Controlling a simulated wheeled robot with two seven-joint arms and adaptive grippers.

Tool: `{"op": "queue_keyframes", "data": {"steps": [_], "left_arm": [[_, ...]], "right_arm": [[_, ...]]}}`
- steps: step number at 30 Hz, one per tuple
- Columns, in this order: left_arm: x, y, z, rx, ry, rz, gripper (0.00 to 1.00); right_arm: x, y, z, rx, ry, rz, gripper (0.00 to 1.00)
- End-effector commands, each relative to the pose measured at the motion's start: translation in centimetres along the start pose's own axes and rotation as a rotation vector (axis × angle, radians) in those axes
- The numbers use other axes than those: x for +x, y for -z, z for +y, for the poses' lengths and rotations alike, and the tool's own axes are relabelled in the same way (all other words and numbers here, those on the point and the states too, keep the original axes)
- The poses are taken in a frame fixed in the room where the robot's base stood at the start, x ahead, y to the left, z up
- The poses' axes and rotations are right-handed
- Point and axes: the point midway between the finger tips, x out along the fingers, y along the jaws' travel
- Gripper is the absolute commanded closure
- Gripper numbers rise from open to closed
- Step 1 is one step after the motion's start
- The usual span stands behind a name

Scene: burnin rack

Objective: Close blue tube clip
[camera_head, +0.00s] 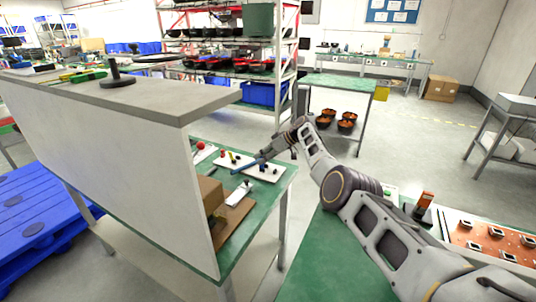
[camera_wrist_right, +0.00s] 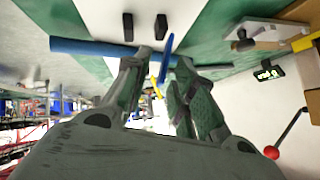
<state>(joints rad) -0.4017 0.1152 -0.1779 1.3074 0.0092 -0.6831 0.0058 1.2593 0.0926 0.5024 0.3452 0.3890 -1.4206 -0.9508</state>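A blue tube (camera_head: 246,167) lies across a white board (camera_head: 257,173) on the green-topped table in the head view. In the right wrist view the blue tube (camera_wrist_right: 90,47) runs in from the left and passes behind my finger. A thin blue clip lever (camera_wrist_right: 166,58) stands up between my fingertips. My right gripper (camera_wrist_right: 163,62) is open around this lever, with a small gap visible on each side; contact cannot be told. In the head view my right gripper (camera_head: 264,157) is small, over the board, and partly hides the tube. My left gripper is not in view.
A tall grey panel (camera_head: 130,150) with a shelf top borders the table's left side.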

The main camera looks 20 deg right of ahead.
Motion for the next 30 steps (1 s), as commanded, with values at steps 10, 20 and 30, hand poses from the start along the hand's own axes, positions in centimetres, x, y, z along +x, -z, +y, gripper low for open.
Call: {"op": "queue_keyframes", "data": {"steps": [10,20,30], "left_arm": [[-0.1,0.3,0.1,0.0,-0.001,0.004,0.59],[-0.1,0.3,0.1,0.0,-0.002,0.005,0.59],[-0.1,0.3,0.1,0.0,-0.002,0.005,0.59]], "right_arm": [[-1.0,0.0,0.1,0.001,-0.001,0.0,0.74],[-2.9,0.0,0.0,-0.001,-0.001,0.0,0.74],[-6.7,0.0,0.1,-0.001,-0.003,0.001,0.74]]}}
